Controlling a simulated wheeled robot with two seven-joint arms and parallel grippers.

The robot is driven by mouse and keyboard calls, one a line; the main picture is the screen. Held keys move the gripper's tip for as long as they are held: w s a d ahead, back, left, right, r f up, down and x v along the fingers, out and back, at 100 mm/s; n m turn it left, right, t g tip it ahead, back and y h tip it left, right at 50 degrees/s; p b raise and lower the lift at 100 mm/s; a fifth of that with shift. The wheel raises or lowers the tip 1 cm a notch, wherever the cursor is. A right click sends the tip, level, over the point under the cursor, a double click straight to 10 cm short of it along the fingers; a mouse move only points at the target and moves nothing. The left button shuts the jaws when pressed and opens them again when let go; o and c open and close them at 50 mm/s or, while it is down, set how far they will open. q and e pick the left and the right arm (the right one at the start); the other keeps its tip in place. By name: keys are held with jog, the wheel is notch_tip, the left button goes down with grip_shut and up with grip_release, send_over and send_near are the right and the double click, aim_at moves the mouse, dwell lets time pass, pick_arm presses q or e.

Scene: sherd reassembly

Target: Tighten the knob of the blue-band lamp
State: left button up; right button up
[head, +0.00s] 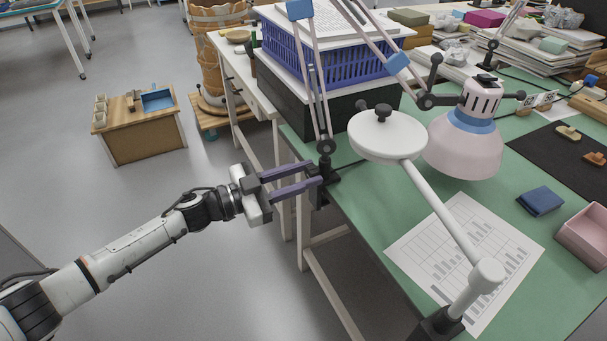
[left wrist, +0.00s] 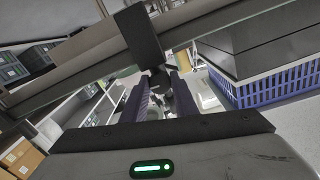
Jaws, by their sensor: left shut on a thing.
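The blue-band lamp has a pale pink shade (head: 463,145) with a blue band round its neck, over the green table. Its arm, with blue sleeves (head: 398,62), runs down to a black clamp (head: 327,172) at the table's left edge. My left gripper (head: 314,176) reaches this clamp from the left, its two purple fingers level and close to the clamp's outer side. In the left wrist view the fingers (left wrist: 161,88) close round a small dark part below the black clamp block (left wrist: 138,36). The clamp knob is mostly hidden between the fingers. My right gripper is not in view.
A white lamp with a round head (head: 388,136) and its own black clamp (head: 437,325) stands to the right. A blue basket (head: 318,62) sits on a dark box behind the clamp. Printed paper (head: 465,250) lies on the table. Floor left of the table is clear around my arm.

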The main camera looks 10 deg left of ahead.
pick_arm(q)
jog(key=o, duration=1.1)
jog(key=shift+c, duration=0.2)
jog(key=v, duration=1)
jog(key=shift+a+p, duration=0.15)
jog(key=shift+p, duration=0.2)
jog(key=shift+s, duration=0.15)
